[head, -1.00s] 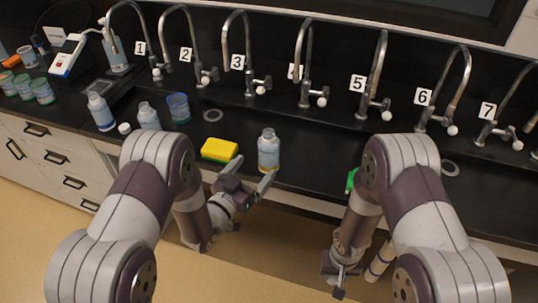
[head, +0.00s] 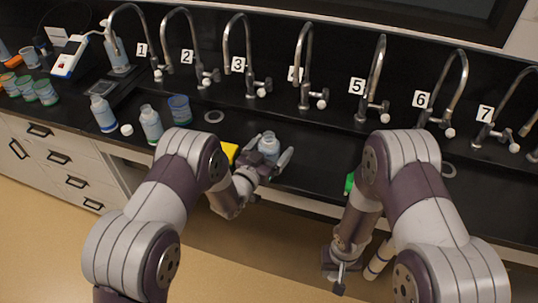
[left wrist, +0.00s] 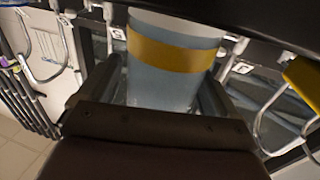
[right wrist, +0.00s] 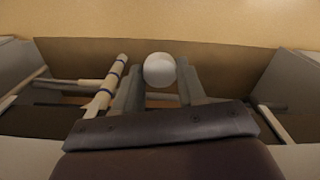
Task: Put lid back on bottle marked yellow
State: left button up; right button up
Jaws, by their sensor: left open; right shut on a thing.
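The bottle (head: 268,146) stands near the counter's front edge. In the left wrist view the bottle (left wrist: 172,83) shows a yellow band around its pale blue-grey body. My left gripper (head: 275,161) is open, with its fingers on either side of this bottle; the wrist view shows the fingers (left wrist: 166,95) flanking it. My right gripper (head: 340,283) is low, in front of the counter. In the right wrist view it is shut on a round white lid (right wrist: 159,70) at its fingertips.
Two more bottles (head: 102,113) (head: 151,124) stand at left, with a loose white cap (head: 127,130) between them. A blue beaker (head: 179,108) and a partly hidden yellow sponge (head: 230,151) are nearby. Numbered taps line the back. A green object (head: 350,183) lies by my right arm.

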pick_arm(q)
jog(key=shift+w+d, duration=0.2)
jog(key=shift+w, duration=0.05)
jog(key=shift+c, duration=0.2)
jog(key=c, duration=1.2)
notch_tip(320, 180, up, 10)
jog(key=shift+r+b, duration=0.1)
jog(key=shift+b, duration=0.4)
pick_arm(e)
jog(key=shift+f, duration=0.4)
